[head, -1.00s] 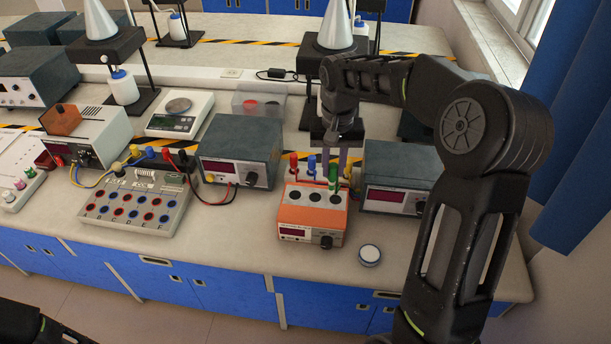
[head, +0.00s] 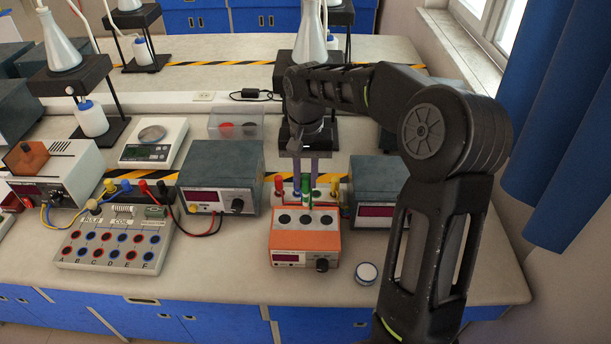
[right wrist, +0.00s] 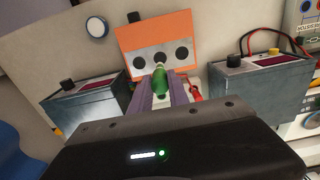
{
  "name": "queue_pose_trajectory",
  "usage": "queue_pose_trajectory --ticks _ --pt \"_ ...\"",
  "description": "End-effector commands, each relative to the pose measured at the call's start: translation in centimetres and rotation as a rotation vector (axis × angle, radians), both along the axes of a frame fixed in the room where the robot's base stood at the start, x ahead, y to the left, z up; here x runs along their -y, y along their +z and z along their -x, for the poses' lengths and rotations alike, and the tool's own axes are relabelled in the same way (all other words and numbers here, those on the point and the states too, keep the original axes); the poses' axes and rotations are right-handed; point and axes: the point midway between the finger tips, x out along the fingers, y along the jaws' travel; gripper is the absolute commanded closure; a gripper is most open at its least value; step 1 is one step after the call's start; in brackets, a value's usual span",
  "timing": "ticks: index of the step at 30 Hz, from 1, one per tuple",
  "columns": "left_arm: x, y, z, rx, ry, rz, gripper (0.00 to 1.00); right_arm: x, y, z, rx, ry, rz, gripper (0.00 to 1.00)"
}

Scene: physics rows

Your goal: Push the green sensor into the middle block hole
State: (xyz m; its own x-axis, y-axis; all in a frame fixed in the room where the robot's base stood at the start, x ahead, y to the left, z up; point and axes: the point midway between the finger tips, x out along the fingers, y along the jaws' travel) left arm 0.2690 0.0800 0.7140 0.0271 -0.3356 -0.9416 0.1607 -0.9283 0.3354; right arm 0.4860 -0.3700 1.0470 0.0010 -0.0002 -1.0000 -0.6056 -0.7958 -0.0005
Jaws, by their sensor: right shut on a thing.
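The orange block (head: 305,240) stands near the front of the bench, with three dark holes in a row on its pale top. The middle hole (head: 305,219) is open and empty. My right gripper (head: 306,176) points down behind the holes, its two purple-grey fingers shut on the green sensor (head: 306,186). The green sensor also shows between the fingers in the right wrist view (right wrist: 160,82), in line with the middle hole (right wrist: 160,57). Whether its lower end is clear of the surface is hidden. The red sensor (head: 279,184) stands left and the yellow one (head: 335,186) right. My left gripper is out of view.
Dark grey instrument boxes stand close on the left (head: 222,177) and right (head: 378,182) of the orange block. A socket board (head: 115,238) with cables is farther left.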

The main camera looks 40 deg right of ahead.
Motion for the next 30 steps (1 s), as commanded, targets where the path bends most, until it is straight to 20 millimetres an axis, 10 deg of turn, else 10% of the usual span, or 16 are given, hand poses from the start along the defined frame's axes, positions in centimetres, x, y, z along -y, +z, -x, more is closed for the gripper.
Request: queue_pose_trajectory --ticks 15,30 --pt "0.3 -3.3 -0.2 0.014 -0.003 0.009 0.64 0.0 -4.8 0.0 0.000 0.001 0.000 1.00" --pt "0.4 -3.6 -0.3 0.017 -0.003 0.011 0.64 0.0 -5.4 0.0 0.000 0.001 0.000 1.00"
